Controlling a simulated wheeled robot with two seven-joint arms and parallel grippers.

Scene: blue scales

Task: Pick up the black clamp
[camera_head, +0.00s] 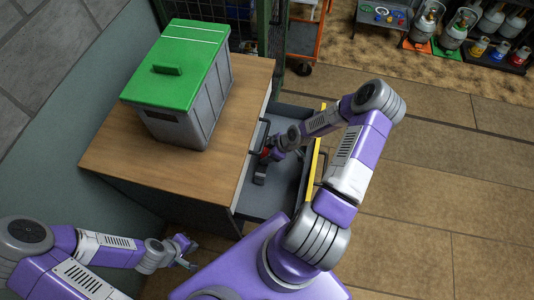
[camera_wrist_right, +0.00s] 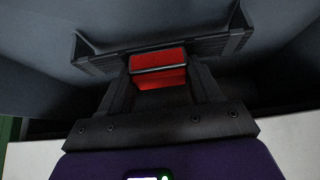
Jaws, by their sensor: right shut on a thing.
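The black clamp is in the open drawer, and a dark piece of it (camera_head: 260,174) shows by my right gripper (camera_head: 270,154) in the head view. In the right wrist view, a red part (camera_wrist_right: 158,70) sits between the fingers of my right gripper (camera_wrist_right: 160,88), with a wide dark bar just beyond. My right gripper is shut on the clamp. The rest of the clamp is hidden by the fingers and shadow. My left gripper (camera_head: 190,252) is open and empty, low at the lower left, apart from the drawer.
The grey drawer (camera_head: 285,190) is pulled out from the wooden cabinet (camera_head: 120,160); its walls surround my right gripper, with a yellow front edge (camera_head: 313,155). A grey bin with a green lid (camera_head: 185,65) stands on the cabinet top. The tiled floor at right is clear.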

